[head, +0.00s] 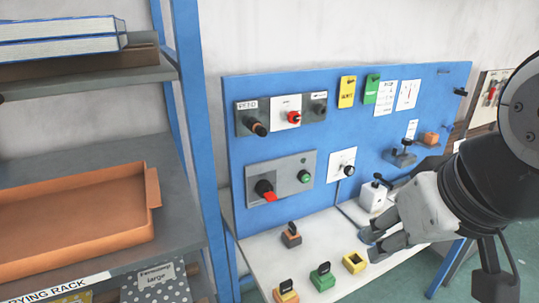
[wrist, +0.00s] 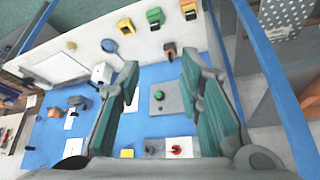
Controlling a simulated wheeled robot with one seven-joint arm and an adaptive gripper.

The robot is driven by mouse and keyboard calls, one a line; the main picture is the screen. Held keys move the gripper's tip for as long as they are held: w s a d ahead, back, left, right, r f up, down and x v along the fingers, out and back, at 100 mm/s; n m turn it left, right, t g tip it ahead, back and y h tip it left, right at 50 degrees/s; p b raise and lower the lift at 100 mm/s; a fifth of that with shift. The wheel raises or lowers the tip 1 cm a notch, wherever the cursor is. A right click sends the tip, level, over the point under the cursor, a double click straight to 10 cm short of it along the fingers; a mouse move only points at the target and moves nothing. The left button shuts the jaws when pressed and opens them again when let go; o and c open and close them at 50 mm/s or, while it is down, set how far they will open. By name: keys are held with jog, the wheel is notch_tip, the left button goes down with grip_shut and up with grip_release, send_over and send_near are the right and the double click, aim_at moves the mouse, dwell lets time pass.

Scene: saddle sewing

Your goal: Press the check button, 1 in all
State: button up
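A green push button (head: 304,177) sits on a grey plate (head: 290,165) on the blue upright panel (head: 225,130), beside a red-handled rotary switch (head: 265,190). No readable label shows which control is the check button. In the wrist view the green button (wrist: 158,95) appears in the gap between my fingers, farther off and untouched. My gripper (head: 371,245) is in front of the panel at the lower right in the head view. Its two fingers, also in the wrist view (wrist: 160,66), are apart with nothing between them.
A white bench (head: 340,280) below the panel holds an orange-and-black block (head: 291,235), a green block (head: 322,278) and a yellow block (head: 355,262). A white-plated switch (head: 343,162) is right of the green button. A shelf rack with an orange tray (head: 75,215) stands left.

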grip_shut()
dwell(1.1)
